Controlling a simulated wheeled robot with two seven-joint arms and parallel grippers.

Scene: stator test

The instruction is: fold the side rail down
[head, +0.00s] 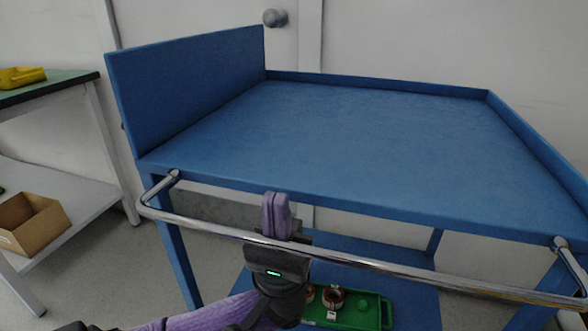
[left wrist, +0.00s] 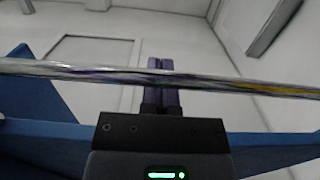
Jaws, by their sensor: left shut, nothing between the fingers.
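A blue cart has a wide, empty top (head: 330,140). A chrome rail (head: 400,268) runs along the cart's near side, standing out from the top's edge on a bent arm at each end. A blue panel (head: 190,90) stands upright along the top's left edge. My left gripper (head: 276,200) is shut and empty, its purple fingers pointing up at the rail, left of its middle. In the left wrist view the rail (left wrist: 230,80) crosses in front of the shut fingers (left wrist: 161,64). I cannot tell whether they touch it. My right gripper is out of view.
A green tray (head: 373,318) with copper-coloured ring parts (head: 333,296) sits on the cart's lower shelf, partly hidden by my arm. At left, a bench (head: 60,85) bears a yellow bin (head: 22,77); a cardboard box (head: 35,222) sits below.

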